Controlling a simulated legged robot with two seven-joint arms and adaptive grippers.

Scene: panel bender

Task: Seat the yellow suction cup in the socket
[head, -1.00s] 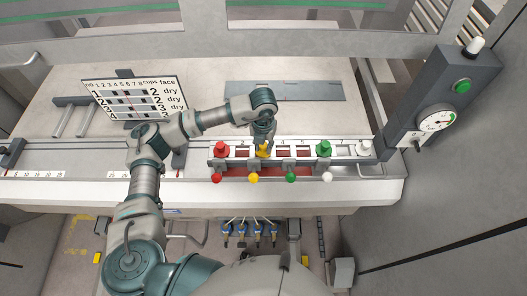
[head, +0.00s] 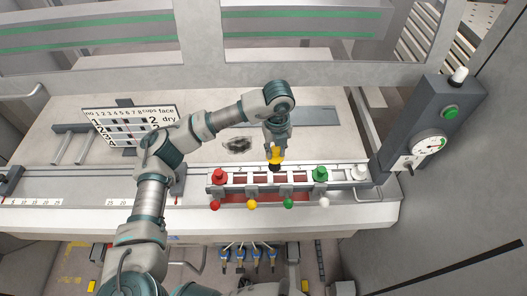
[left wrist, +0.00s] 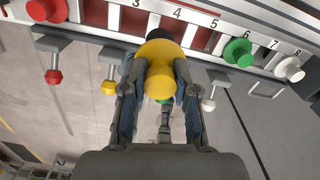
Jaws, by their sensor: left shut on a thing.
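My left gripper (head: 276,150) is shut on the yellow suction cup (head: 276,157), with the cup's black lip pointing down. In the head view it is over the back edge of the numbered rail (head: 240,180), between the red cup (head: 219,175) and the green cup (head: 320,173). In the left wrist view the yellow cup (left wrist: 158,72) sits between both fingers, its black lip overlapping the rail near numbers 3 and 4. Dark red openings show in the rail. The gap between lip and rail is hard to judge. My right gripper is not in view.
A white cup (head: 359,173) stands at the rail's right end. Red, yellow, green and white knobs (head: 250,205) stick out along its front. A grey control post (head: 425,125) stands at right, and a sign board (head: 130,122) at back left.

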